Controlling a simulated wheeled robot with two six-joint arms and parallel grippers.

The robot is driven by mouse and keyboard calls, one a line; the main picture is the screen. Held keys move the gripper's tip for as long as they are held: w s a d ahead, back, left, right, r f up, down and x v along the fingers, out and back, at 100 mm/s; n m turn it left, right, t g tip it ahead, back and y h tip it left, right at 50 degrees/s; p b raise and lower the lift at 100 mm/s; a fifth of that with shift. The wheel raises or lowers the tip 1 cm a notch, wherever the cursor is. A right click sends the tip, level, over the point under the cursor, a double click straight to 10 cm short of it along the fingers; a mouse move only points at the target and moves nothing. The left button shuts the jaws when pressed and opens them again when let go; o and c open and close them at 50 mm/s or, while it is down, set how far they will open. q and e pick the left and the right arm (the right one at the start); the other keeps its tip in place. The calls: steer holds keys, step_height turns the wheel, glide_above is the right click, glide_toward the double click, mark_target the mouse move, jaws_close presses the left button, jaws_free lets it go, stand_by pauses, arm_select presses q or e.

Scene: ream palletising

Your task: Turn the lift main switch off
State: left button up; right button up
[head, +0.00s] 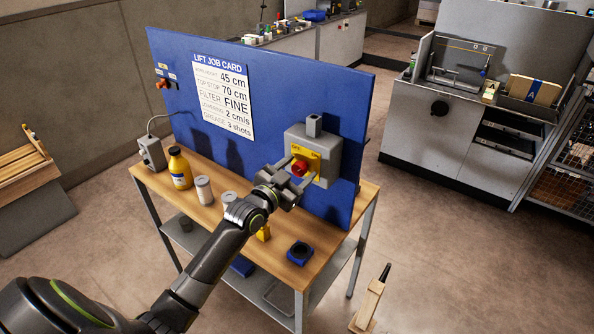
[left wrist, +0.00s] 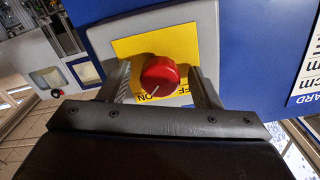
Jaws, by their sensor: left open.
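The lift main switch is a red rotary knob (head: 299,168) on a yellow plate (head: 318,166), set in a grey box (head: 327,148) on the blue panel. My left gripper (head: 296,174) is at the switch, its fingers open on either side of the knob. In the left wrist view the red knob (left wrist: 159,76) sits between the two fingers (left wrist: 160,88), with visible gaps on both sides. A pale mark on the knob points down and left, near the partly hidden lettering on the plate. My right gripper is not in view.
The blue panel (head: 275,95) carries a lift job card (head: 222,98) and stands on a wooden-topped bench (head: 210,208).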

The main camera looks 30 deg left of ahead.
arm_select(q)
steer(key=c, duration=1)
steer(key=n+p, duration=0.1)
steer(key=n, duration=0.2)
steer(key=shift+r+p, duration=0.1)
steer(key=shift+p, duration=0.25)
steer(key=n+p, duration=0.2)
steer(key=n, duration=0.3)
steer(key=shift+n, duration=0.3)
steer(key=n+p, duration=0.1)
steer(key=n, duration=0.3)
steer(key=shift+a, duration=0.1)
steer(key=n+p, duration=0.1)
steer(key=n, duration=0.4)
steer(key=shift+p, duration=0.35)
steer(key=shift+f+n, duration=0.2)
steer(key=shift+n, duration=0.1)
